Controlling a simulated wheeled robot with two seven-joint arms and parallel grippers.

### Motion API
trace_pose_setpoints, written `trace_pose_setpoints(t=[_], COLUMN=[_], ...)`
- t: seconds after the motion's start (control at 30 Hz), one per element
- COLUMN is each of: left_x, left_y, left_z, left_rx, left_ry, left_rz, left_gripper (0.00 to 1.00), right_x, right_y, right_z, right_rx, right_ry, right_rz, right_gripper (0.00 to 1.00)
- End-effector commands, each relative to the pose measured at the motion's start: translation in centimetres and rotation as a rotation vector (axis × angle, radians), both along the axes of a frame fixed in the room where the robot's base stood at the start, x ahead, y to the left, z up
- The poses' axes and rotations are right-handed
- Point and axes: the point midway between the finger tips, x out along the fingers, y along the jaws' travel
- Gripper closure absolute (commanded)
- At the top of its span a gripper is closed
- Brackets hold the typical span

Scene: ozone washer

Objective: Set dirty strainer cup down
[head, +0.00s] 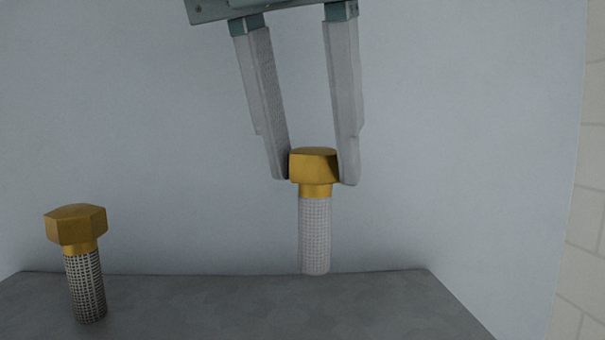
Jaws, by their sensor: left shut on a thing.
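My left gripper (314,180) comes down from the top of the head view. Its two grey fingers are shut on the brass hexagonal head of a strainer cup (314,235). This cup hangs upright, with a pale, light grey mesh tube pointing down. Its lower end overlaps the back edge of the grey surface (250,308); I cannot tell whether it touches. A second strainer cup (85,285), with a brass head and a darker mesh tube, stands nearly upright on the surface at the left. No gripper touches it. My right gripper is not in view.
A plain pale wall (480,150) rises behind the grey surface. The surface is bare between the standing cup and its right edge. A tiled wall (588,220) shows at the far right.

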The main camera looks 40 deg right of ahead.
Motion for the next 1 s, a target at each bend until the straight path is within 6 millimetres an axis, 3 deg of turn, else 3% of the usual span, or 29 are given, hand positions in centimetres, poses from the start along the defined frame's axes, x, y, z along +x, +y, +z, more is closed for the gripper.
trace_pose_setpoints(t=[0.53,1.0], left_x=[0.7,0.6], left_y=[0.1,0.1], left_z=[-0.7,-4.4], left_rx=[0.001,-0.002], left_ry=[-0.001,-0.001], left_rz=[-0.001,-0.001], left_gripper=[0.88,0.88], right_x=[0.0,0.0], right_y=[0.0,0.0], right_z=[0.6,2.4], right_rx=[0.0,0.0], right_ry=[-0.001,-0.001], right_rz=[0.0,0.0], right_gripper=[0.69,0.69])
